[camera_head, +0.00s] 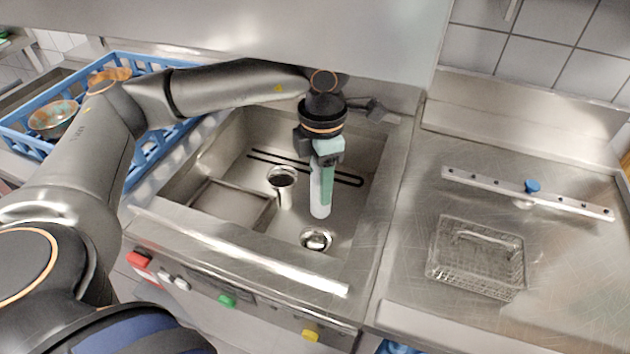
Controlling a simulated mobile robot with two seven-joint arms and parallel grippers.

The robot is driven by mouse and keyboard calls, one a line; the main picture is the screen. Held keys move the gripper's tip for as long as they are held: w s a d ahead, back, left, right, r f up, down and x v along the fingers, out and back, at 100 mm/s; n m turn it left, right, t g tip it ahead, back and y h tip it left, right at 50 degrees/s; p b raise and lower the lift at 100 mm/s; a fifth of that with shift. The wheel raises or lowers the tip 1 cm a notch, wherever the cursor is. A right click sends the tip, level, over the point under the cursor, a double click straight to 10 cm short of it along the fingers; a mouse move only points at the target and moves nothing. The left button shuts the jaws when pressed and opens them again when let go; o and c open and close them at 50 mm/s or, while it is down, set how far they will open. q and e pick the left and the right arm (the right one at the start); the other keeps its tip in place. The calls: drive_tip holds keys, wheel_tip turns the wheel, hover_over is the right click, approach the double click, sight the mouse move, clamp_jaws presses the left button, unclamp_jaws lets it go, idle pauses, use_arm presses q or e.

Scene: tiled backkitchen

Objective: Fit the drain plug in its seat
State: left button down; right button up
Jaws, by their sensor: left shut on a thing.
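My left gripper (324,180) points down over the sink basin, with green parts at its lower end. It is shut on a pale, upright cylinder (319,200), which appears to be the drain plug; the fingers partly hide it. A round, shiny metal drain seat (316,239) lies in the basin floor, just below and in front of the cylinder's lower end in the picture. Whether the cylinder's end touches anything is hard to tell, but it looks apart from the seat. My right gripper is out of view.
A metal cylinder with a dark top (282,178) stands in the sink (230,150), left of the gripper. A blue crate (150,165) with bowls is at the left. A wire basket (476,258) and a metal rail (485,183) are on the right counter. Raised basin walls surround the work area.

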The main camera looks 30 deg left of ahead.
sight(315, 214)
use_arm(q)
drive_tip(key=n, duration=0.4)
drive_tip(key=a+f+n+b, duration=0.1)
drive_tip(key=n, duration=0.1)
drive_tip(key=shift+w, duration=0.3)
drive_tip(key=n, duration=0.4)
drive_tip(key=a+n+b, duration=0.1)
drive_tip(key=n, duration=0.2)
drive_tip(key=shift+w+f, duration=0.25)
drive_tip(key=shift+w, duration=0.05)
drive_tip(key=shift+f+b, duration=1.15)
drive_tip(key=shift+f, duration=0.4)
wheel_tip(315, 214, down, 2)
drive_tip(key=shift+f+b, duration=0.1)
drive_tip(key=shift+b, duration=0.65)
drive_tip(key=shift+f+b, duration=0.3)
drive_tip(key=shift+f, duration=0.15)
drive_tip(key=shift+f+b, duration=0.45)
drive_tip(key=shift+f, duration=0.25)
drive_tip(key=shift+f+b, duration=0.6)
drive_tip(key=shift+f, duration=0.4)
drive_tip(key=shift+f+b, duration=0.45)
drive_tip(key=shift+b, duration=0.05)
